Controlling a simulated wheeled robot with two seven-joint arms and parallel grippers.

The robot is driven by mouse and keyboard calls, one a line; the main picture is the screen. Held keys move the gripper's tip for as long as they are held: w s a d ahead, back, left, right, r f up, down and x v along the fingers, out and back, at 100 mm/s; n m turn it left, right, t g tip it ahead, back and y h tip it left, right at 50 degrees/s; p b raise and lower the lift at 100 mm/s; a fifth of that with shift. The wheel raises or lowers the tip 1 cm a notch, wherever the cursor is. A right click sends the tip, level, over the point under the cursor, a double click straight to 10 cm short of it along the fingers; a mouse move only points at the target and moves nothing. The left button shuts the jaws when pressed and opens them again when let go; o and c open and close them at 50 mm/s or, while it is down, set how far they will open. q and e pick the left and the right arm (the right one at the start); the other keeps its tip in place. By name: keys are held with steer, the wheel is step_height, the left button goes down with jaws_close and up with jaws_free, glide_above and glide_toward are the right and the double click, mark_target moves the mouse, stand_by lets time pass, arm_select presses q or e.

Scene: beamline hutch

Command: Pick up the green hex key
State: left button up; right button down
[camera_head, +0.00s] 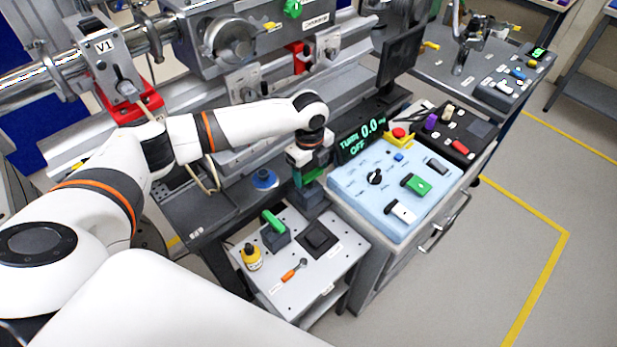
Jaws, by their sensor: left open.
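A green handle (272,219) rests at a slant on a dark block on the small light-topped cart. It looks like the green hex key, but its shaft is hidden or too small to make out. My left gripper (309,178) is open and points down beyond the cart, to the right of and above the green handle in the picture. A green patch shows at its jaws; I cannot tell what it belongs to. The gripper is apart from the green handle. My right gripper is not in view.
The cart top (323,275) also holds a yellow bottle (251,258), an orange-handled tool (291,273) and a dark square pad (319,238). A blue control panel (378,211) stands to the right. A blue round thing (264,179) sits behind. Beamline hardware fills the back.

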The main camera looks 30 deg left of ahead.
mark_target(309, 185)
arm_select(q)
steer(key=shift+g, duration=0.4)
steer(key=f, duration=0.6)
steer(key=shift+s, duration=0.35)
steer(key=shift+w+a+f, duration=0.15)
steer(key=shift+w+a, duration=0.05)
steer(key=shift+w, duration=0.35)
steer(key=shift+s+r, duration=0.25)
steer(key=shift+s, duration=0.05)
steer(key=shift+c, duration=0.9)
steer(key=shift+s+d+r, duration=0.1)
steer(key=shift+s+r, duration=0.1)
steer(key=shift+r, duration=0.05)
steer(key=c, duration=0.3)
steer(key=shift+c, duration=1.4)
steer(key=shift+w, duration=0.1)
steer(key=shift+c, duration=1.4)
steer(key=shift+w+f, duration=0.1)
steer(key=shift+f, duration=0.05)
steer(key=shift+r, duration=0.2)
step_height(309, 185, up, 10)
steer(key=shift+f+b, duration=0.1)
steer(key=shift+b, duration=0.4)
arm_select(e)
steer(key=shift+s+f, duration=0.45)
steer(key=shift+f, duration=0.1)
